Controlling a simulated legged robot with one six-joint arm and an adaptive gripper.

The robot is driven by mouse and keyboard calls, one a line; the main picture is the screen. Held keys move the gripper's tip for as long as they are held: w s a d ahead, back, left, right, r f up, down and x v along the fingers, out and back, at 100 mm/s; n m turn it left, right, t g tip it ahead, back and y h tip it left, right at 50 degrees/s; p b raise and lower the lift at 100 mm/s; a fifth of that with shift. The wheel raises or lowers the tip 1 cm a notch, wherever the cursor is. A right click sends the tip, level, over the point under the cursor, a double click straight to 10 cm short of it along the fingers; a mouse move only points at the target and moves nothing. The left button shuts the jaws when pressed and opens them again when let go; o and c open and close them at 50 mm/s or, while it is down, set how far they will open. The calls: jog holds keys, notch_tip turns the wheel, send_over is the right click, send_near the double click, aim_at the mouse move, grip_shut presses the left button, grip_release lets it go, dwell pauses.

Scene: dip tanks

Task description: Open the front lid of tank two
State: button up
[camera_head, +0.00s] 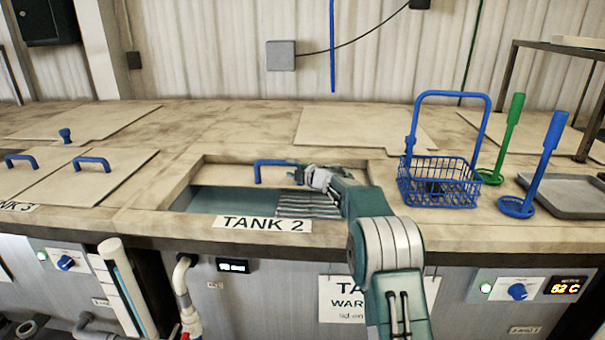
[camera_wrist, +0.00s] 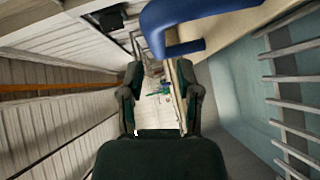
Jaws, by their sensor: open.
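The tank two opening shows in the head view behind its "TANK 2" label (camera_head: 262,223). Teal liquid (camera_head: 225,199) and a slatted grey rack (camera_head: 305,206) are visible inside. A blue handle (camera_head: 272,162) stands at the back of the opening, against a beige panel (camera_head: 228,174) that looks like the front lid; its exact tilt is unclear. My gripper (camera_head: 308,175) is close to the handle's right end, partly hidden by my wrist. In the wrist view my gripper (camera_wrist: 160,75) is open and empty, with the blue handle (camera_wrist: 158,28) beside the fingers, not between them.
A blue wire basket (camera_head: 440,185), a green ladle (camera_head: 505,140) and a blue ladle (camera_head: 537,165) stand right of the tank, with a grey tray (camera_head: 570,196) beyond. Tank three's handled lid (camera_head: 100,180) lies flat at left. The counter behind is mostly clear.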

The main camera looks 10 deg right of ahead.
jog(key=shift+v, duration=2.55)
